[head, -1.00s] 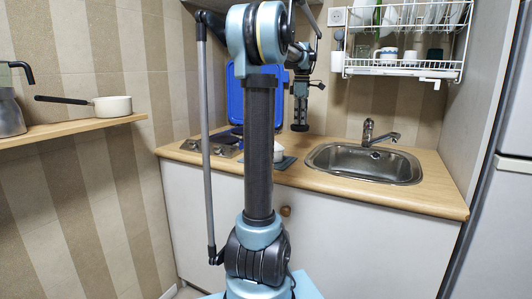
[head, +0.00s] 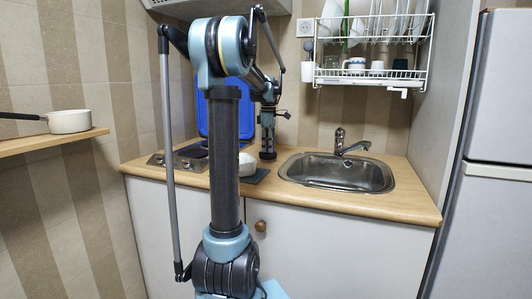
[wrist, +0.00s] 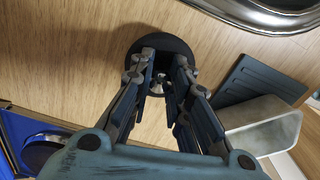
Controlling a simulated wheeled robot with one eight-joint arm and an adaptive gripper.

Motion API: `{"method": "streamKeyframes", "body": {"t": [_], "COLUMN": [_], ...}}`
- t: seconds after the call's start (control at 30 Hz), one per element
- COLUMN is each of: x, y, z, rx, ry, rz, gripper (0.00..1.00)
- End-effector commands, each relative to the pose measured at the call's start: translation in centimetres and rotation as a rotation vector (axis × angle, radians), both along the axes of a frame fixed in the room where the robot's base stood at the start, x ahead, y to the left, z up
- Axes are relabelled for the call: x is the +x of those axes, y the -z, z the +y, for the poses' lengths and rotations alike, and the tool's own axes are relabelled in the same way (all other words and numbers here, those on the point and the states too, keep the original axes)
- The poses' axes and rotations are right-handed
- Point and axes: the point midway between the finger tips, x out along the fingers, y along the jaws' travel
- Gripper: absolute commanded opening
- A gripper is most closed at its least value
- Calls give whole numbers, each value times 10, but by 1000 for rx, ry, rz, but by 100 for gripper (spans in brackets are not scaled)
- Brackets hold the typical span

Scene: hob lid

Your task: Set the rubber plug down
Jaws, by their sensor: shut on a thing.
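The rubber plug (wrist: 160,41) is a black round disc with a small metal knob in its middle. In the wrist view it lies straight ahead of my gripper (wrist: 161,78), whose two fingers are shut on it at the knob. In the head view my gripper (head: 267,148) points straight down over the wooden worktop (head: 385,206), left of the sink. The plug (head: 267,156) shows as a dark spot at the fingertips, at or just above the worktop. I cannot tell whether it touches the wood.
The steel sink (head: 337,172) with its tap is to the right. A dark ribbed mat (wrist: 262,78) and a pale grey block-like thing (wrist: 262,125) are close to my gripper. The hob (head: 180,162) with its raised blue lid (head: 203,115) is to the left. A dish rack (head: 370,76) hangs above.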

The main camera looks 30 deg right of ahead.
Motion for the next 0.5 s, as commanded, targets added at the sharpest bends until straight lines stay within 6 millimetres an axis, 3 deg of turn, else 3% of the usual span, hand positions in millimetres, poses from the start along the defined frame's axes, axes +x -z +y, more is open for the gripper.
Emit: {"method": "streamKeyframes", "body": {"t": [0.13,0.47,0.5], "x": [0,0,0], "y": [17,19,19], "z": [0,0,0], "rx": [0,0,0], "ry": [0,0,0], "rz": [0,0,0], "gripper": [0,0,21]}}
